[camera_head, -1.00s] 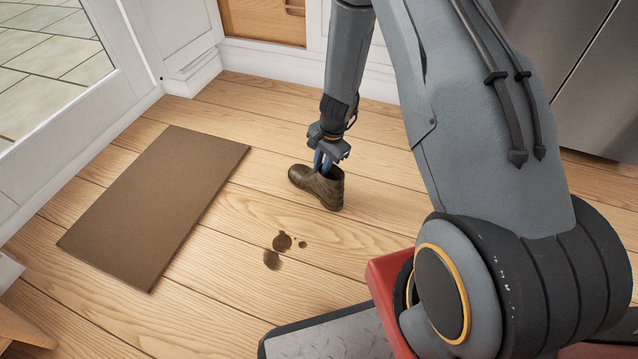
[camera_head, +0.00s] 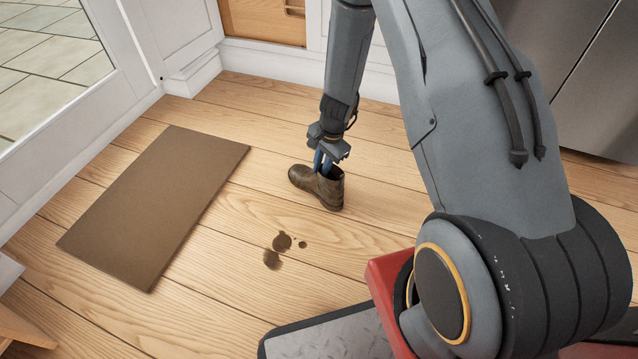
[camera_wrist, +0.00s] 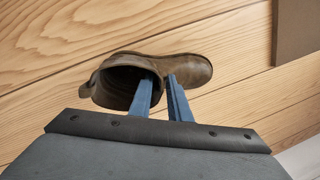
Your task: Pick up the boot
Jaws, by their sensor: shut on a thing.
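A brown ankle boot (camera_head: 318,188) stands upright on the wooden floor, its toe to the left. My gripper (camera_head: 323,167) reaches down to it from above with blue fingers. In the wrist view the boot (camera_wrist: 185,68) lies across the top middle, its dark opening to the left and its toe to the right. There one finger of my gripper (camera_wrist: 160,90) is inside the opening and the other is outside, over the front of the shaft. The gripper is shut on the boot's upper edge. The fingertips are partly hidden.
A flat brown mat (camera_head: 155,205) lies left of the boot. Dark wet spots (camera_head: 280,247) are on the floor in front of it. A white door frame is at left, cabinets behind, and a steel appliance (camera_head: 575,75) at right.

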